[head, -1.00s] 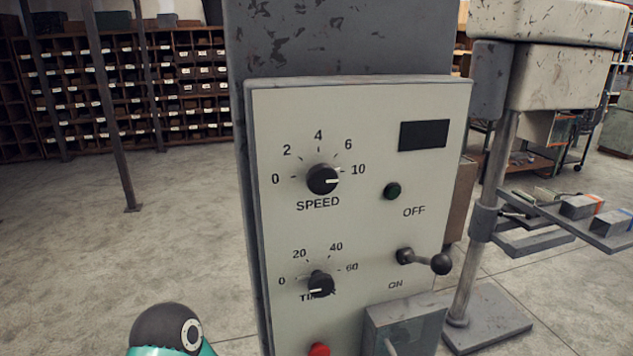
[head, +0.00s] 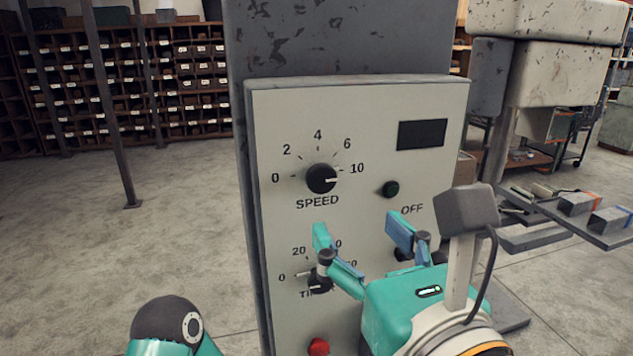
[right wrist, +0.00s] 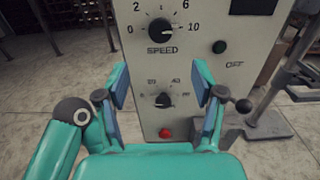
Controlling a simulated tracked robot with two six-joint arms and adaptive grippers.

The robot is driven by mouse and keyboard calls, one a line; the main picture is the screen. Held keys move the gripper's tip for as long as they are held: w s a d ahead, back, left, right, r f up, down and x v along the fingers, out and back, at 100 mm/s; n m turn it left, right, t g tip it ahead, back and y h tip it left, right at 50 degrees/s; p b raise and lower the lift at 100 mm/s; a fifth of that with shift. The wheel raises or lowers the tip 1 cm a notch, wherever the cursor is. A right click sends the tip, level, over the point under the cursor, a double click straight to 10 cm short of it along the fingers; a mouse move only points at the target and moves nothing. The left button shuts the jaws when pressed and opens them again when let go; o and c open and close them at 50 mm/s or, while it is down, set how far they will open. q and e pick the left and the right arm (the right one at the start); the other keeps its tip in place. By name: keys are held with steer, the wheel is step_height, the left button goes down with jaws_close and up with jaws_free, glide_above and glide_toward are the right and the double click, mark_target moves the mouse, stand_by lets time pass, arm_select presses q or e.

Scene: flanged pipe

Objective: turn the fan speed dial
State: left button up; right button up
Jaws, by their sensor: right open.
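The black speed dial (head: 321,178) sits on the upper left of the pale control panel (head: 420,180), its white pointer turned right toward the 10 mark. It also shows in the right wrist view (right wrist: 161,31). My right gripper (head: 362,232) is open and empty, its fingers spread in front of the panel, below and right of the speed dial and apart from it. The left finger partly covers the timer dial (head: 319,283). In the right wrist view the gripper (right wrist: 160,85) frames the timer dial between its fingers. Only a rounded dark and teal part of my left arm shows; its gripper is not seen.
A dark display (head: 422,134) and a green button (head: 391,189) are right of the dial. A red button (head: 318,347) is low on the panel. A metal tray (head: 590,225) stands at right.

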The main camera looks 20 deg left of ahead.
mark_target(323, 182)
steer(key=p+x, duration=0.1)
steer(key=x, duration=1.1)
steer(key=shift+w+a+f+p, duration=0.1)
steer(key=shift+w+p, duration=0.1)
steer(key=shift+p, duration=0.15)
